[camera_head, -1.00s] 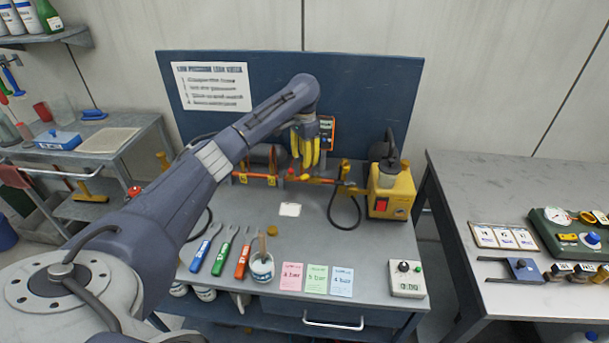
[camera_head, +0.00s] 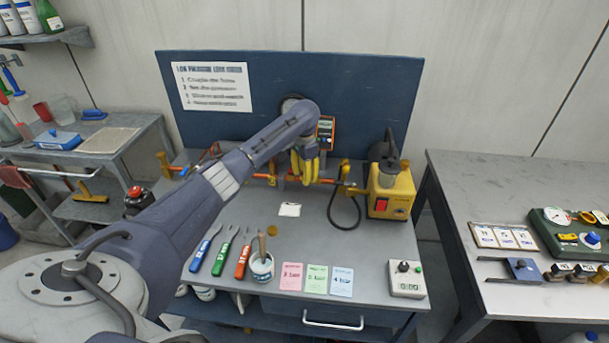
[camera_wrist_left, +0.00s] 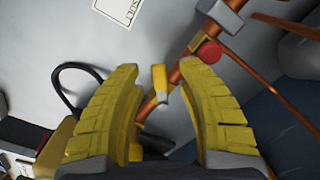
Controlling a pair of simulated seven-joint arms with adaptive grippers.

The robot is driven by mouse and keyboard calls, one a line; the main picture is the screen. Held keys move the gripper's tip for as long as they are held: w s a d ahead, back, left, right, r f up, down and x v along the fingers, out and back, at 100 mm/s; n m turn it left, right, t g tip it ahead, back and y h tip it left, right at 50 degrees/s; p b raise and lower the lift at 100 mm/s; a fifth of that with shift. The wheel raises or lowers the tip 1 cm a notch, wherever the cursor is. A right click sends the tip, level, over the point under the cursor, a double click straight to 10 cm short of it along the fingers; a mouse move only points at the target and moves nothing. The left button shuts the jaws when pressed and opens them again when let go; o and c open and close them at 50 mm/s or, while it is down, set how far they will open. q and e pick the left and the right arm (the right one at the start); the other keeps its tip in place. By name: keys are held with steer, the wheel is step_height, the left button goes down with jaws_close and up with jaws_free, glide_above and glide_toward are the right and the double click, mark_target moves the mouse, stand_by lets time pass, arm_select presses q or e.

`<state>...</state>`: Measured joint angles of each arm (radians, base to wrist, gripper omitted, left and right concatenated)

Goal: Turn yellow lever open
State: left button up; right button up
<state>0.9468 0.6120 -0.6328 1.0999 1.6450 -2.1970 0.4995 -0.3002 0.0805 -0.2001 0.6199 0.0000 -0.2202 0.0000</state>
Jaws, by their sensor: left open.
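The yellow lever (camera_wrist_left: 160,83) shows in the left wrist view as a short yellow handle at the copper pipe (camera_wrist_left: 172,84). My left gripper (camera_wrist_left: 158,70) is open, with its two yellow fingers on either side of the lever; no contact with it is clear. In the head view, my left gripper (camera_head: 304,180) points down at the orange-copper pipe (camera_head: 262,176) and hides part of it. I cannot make out the lever for certain there. A red round knob (camera_wrist_left: 209,52) sits on the pipe just beyond the fingers. My right gripper is not in view.
A yellow pump unit (camera_head: 391,192) with a black hose (camera_head: 343,224) stands right of the gripper. Coloured tools (camera_head: 243,258), a cup (camera_head: 262,268), cards (camera_head: 315,278) and a control box (camera_head: 406,279) lie at the bench front. The blue back panel (camera_head: 370,100) rises behind.

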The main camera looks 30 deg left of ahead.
arm_select(q)
jaws_close()
steer(key=shift+a, duration=0.1)
steer(key=m, duration=0.1)
steer(key=a+m, duration=0.1)
steer(key=m, duration=0.1)
steer(key=shift+w+m, duration=0.3)
steer(key=shift+w, duration=0.1)
steer(key=shift+w+a+m, duration=0.2)
steer(key=shift+w+m, duration=0.1)
steer(key=shift+m, duration=0.6)
steer(key=shift+w+a+m, duration=0.2)
steer(key=shift+w+m, duration=0.05)
steer(key=shift+m, duration=0.65)
jaws_free()
